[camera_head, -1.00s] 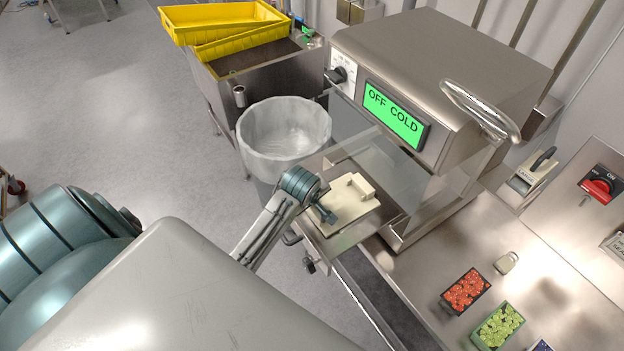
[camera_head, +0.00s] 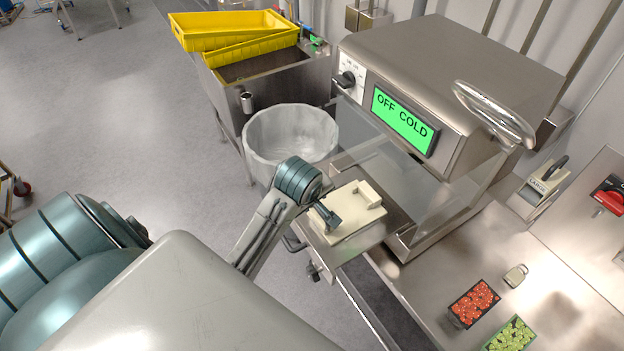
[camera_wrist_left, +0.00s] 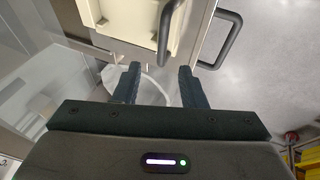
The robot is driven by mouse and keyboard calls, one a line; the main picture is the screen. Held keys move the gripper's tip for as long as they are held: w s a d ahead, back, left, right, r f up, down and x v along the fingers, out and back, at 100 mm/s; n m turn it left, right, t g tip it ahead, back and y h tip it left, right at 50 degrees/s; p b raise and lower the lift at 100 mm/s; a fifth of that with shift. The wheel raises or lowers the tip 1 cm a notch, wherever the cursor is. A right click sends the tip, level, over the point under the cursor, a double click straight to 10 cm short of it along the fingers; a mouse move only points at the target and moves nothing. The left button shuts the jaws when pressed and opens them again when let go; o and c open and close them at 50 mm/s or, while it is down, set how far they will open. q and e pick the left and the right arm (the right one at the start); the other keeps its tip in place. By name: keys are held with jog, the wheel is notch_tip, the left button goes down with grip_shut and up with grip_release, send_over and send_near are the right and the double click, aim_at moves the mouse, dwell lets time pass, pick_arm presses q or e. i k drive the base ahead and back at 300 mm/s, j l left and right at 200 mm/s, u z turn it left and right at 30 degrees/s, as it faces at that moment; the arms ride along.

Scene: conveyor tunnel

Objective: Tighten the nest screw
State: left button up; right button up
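A cream nest block (camera_head: 358,222) with a raised part at its far end lies on the machine's pulled-out steel drawer (camera_head: 337,255). My left gripper (camera_head: 328,218) is over the near left part of the nest in the head view. In the left wrist view, its two dark fingers (camera_wrist_left: 159,86) are apart with nothing between them. The nest also shows at that view's top edge (camera_wrist_left: 112,20), beyond the fingers. A small dark knob (camera_head: 313,271) is on the drawer's front; I cannot tell if it is the nest screw. My right gripper is not in view.
The machine's green display (camera_head: 403,119) reads OFF COLD. A lined bin (camera_head: 290,138) stands behind the drawer and yellow trays (camera_head: 235,32) beyond it. A drawer handle (camera_wrist_left: 229,39) is near my left fingers. A red-filled punnet (camera_head: 473,304) and padlock (camera_head: 515,276) are on the right-hand counter.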

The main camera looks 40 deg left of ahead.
aim_at(313, 273)
jog(key=u, duration=1.15)
